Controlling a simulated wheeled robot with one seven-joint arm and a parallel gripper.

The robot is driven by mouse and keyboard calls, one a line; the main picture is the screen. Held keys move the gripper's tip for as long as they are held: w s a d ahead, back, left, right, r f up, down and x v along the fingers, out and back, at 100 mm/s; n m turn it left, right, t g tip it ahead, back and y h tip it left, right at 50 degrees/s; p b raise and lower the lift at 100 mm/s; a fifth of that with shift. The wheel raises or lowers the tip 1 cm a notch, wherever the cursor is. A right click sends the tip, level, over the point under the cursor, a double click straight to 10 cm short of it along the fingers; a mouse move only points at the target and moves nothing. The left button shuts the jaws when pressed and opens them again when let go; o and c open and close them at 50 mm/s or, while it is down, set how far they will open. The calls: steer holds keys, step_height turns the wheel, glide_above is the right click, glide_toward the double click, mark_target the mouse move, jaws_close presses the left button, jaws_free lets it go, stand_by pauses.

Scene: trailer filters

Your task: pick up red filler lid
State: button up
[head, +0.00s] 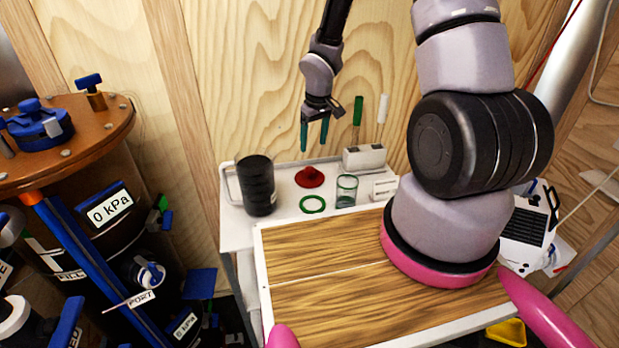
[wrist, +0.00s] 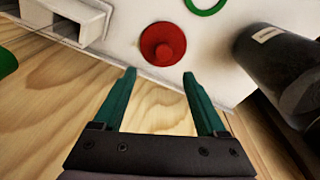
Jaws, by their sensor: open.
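The red filler lid (head: 309,177) lies on the white shelf (head: 237,236) in the head view, between the dark canister and the glass jar. It is a round red disc with a raised knob in the middle. It also shows in the wrist view (wrist: 163,44), beyond my fingertips and roughly centred between them. My gripper (head: 314,136) has two teal fingers, spread open and empty. In the head view it hangs above the shelf, near the wooden wall and above the lid. In the wrist view the gripper (wrist: 158,72) is apart from the lid.
A dark canister (head: 256,186) with a handle stands left of the lid. A green ring (head: 312,204) lies in front, and a glass jar (head: 346,191) stands to the right. A white holder (head: 364,157) with green and white handled tools is behind. The wooden wall is close.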

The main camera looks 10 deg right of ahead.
mark_target(310, 169)
steer(key=f, duration=0.7)
steer(key=w+a+f, duration=0.1)
steer(key=f, duration=0.3)
steer(key=shift+f, duration=0.2)
steer(key=shift+c, duration=0.3)
jaws_close()
